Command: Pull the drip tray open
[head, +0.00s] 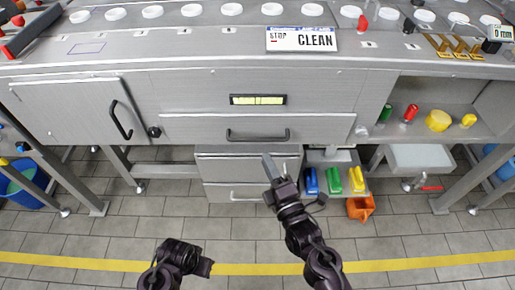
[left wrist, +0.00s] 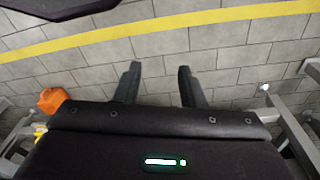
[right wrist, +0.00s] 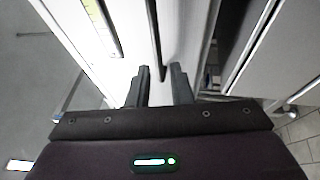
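A wide grey drawer front (head: 190,129), which looks like the drip tray, sits shut under the counter. Its dark bar handle (head: 258,138) is below a lit gauge. My right gripper (head: 276,164) appears in front of and just below the handle. In the right wrist view, its fingers (right wrist: 161,70) are apart with nothing held, pointing at the front. The dark handle (right wrist: 155,40) runs toward the gap between the fingertips; I cannot tell whether it touches them. My left gripper (head: 208,268) is low over the floor. Its fingers (left wrist: 158,70) are open and empty.
Light grey drawers (head: 240,170) stand below the wide front. Blue, green and yellow items (head: 334,180) and an orange container (head: 361,207) are to their right. A hinged door (head: 70,110) is at left. The tiled floor (head: 130,225) in front is clear, with a yellow line.

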